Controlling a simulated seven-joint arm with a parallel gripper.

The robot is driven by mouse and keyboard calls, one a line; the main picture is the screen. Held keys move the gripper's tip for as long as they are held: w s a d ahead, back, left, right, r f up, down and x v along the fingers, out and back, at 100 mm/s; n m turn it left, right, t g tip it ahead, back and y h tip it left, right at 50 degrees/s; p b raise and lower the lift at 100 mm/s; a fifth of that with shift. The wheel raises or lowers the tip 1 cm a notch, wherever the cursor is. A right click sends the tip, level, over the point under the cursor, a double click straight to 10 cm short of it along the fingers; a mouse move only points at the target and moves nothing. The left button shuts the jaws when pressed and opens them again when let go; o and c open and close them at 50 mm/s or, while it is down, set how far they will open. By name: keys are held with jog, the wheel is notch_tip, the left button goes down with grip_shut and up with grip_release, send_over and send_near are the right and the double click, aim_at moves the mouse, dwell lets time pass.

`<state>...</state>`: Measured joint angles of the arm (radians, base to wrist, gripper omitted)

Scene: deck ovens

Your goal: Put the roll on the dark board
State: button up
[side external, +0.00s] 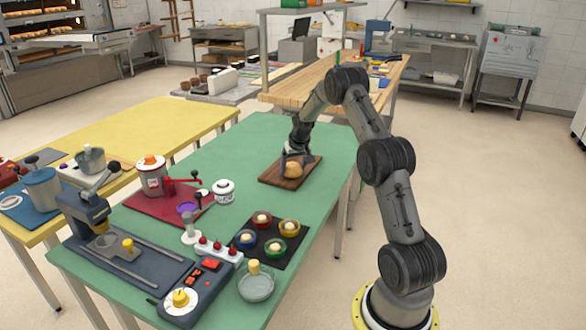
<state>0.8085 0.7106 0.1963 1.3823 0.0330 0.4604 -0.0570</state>
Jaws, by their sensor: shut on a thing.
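The roll (292,170) is a small golden-brown bun at the dark board. The dark board (274,177) is a brown wooden rectangle lying on the far part of the green table. My gripper (293,159) points down over the board, shut on the roll from above. The roll is over the middle of the board; whether it touches the wood or hangs just above it I cannot tell. The fingertips are small and partly merge with the roll.
The green table (240,142) is clear behind and left of the board.

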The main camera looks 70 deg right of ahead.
jog(key=shift+f, duration=0.2)
jog(key=o, duration=1.2)
jog(key=shift+c, duration=0.2)
